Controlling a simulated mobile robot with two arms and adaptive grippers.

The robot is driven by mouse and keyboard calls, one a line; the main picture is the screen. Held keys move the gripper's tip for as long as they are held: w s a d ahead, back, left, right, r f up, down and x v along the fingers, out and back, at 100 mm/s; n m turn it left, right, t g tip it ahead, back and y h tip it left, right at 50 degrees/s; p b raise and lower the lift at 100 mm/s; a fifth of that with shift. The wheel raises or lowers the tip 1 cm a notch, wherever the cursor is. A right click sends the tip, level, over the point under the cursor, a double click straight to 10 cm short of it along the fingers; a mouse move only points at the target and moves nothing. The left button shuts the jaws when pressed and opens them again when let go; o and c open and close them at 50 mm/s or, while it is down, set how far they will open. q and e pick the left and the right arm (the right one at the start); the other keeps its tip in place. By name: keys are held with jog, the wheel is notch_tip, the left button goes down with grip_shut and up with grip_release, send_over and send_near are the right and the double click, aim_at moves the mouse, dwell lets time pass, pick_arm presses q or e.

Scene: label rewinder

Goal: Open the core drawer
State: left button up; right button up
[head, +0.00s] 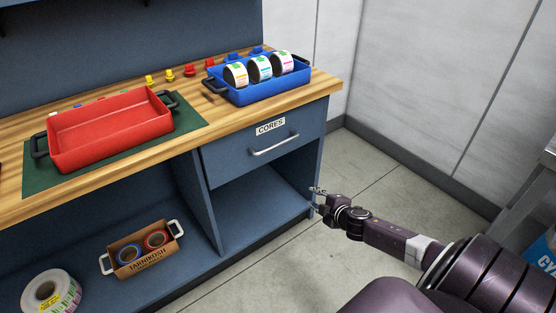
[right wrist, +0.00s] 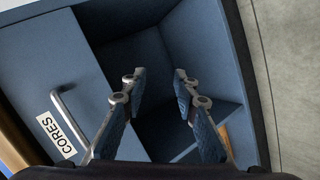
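The core drawer (head: 262,143) is a blue drawer front under the right end of the wooden bench top, with a white CORES label and a silver bar handle (head: 275,145). It looks shut. My right gripper (head: 316,190) is below and to the right of the handle, by the bench's right side. In the right wrist view the right gripper (right wrist: 160,82) is open with nothing between its fingers. The handle (right wrist: 70,108) there lies to the left of the fingers, apart from them, beside the drawer's label (right wrist: 60,132). My left gripper is not in view.
A blue bin (head: 262,93) with label rolls stands on the bench above the drawer. An empty red tray (head: 110,130) sits on a green mat. An open compartment lies below the drawer. A cardboard box (head: 143,249) and a large roll (head: 50,293) are on the lower shelf.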

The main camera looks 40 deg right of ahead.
jog(key=w+r+n+t+y+b, duration=0.1)
jog(key=w+r+n+t+b, duration=0.25)
jog(key=w+r, duration=0.4)
jog(key=n+y+b, duration=0.2)
jog(key=n, duration=0.1)
send_near(278, 145)
jog(key=f+x, duration=0.1)
jog(key=x, duration=0.2)
jog(key=shift+w+d+r+t+p, duration=0.2)
jog(key=shift+w+t+p, duration=0.1)
jog(key=shift+w, duration=0.4)
jog(key=w, duration=0.2)
jog(key=w+f, duration=0.1)
jog(key=w, duration=0.1)
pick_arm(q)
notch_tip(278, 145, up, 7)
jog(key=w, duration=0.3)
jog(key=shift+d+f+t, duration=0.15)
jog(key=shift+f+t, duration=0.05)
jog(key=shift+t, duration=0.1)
pick_arm(e)
jog(key=shift+w+f, duration=0.25)
jog(key=shift+w, duration=0.75)
grip_shut()
